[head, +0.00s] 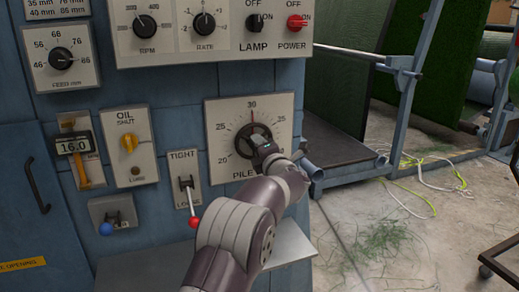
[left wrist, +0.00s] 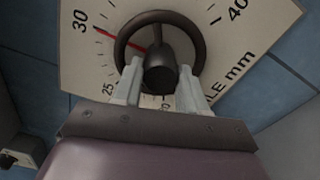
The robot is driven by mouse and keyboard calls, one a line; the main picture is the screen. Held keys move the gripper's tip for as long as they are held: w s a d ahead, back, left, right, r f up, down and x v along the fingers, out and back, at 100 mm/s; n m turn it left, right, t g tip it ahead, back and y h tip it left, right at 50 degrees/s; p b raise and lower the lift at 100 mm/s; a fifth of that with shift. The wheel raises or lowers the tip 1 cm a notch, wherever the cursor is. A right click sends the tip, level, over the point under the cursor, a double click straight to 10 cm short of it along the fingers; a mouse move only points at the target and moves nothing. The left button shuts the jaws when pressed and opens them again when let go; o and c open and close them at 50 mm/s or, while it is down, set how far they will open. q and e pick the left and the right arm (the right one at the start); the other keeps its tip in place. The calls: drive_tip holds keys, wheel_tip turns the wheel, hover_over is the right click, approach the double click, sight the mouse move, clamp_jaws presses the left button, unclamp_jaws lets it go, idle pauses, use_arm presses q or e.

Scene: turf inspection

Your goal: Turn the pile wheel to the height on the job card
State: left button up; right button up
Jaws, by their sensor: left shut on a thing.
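The pile wheel (head: 243,138) is a dark round handwheel on a cream dial plate (head: 222,113) marked from 20 upward in mm. Its red pointer stands at about 30. My left gripper (head: 266,150) reaches it from below right and covers part of the dial. In the left wrist view the two pale fingers (left wrist: 160,88) are shut on the dark knob of the pile wheel (left wrist: 122,42). No sheet readable as the job card is in view; a cut-off label (head: 58,8) at top left lists mm values. My right gripper is not in view.
A lever with a red knob (head: 194,222) sits at the LOOSE end of its TIGHT/LOOSE plate. A gauge reads 16.0 (head: 75,146). An OIL knob (head: 129,143) and a shelf (head: 285,245) are near. Frames, turf rolls and a yellow cord (head: 415,160) lie to the right.

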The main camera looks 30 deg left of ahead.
use_arm(q)
drive_tip(key=o, duration=1.1)
drive_tip(key=shift+c, duration=0.2)
drive_tip(key=p+v, duration=0.1)
drive_tip(key=v, duration=1.1)
drive_tip(key=shift+s+d, duration=0.2)
drive_tip(key=shift+s, duration=0.1)
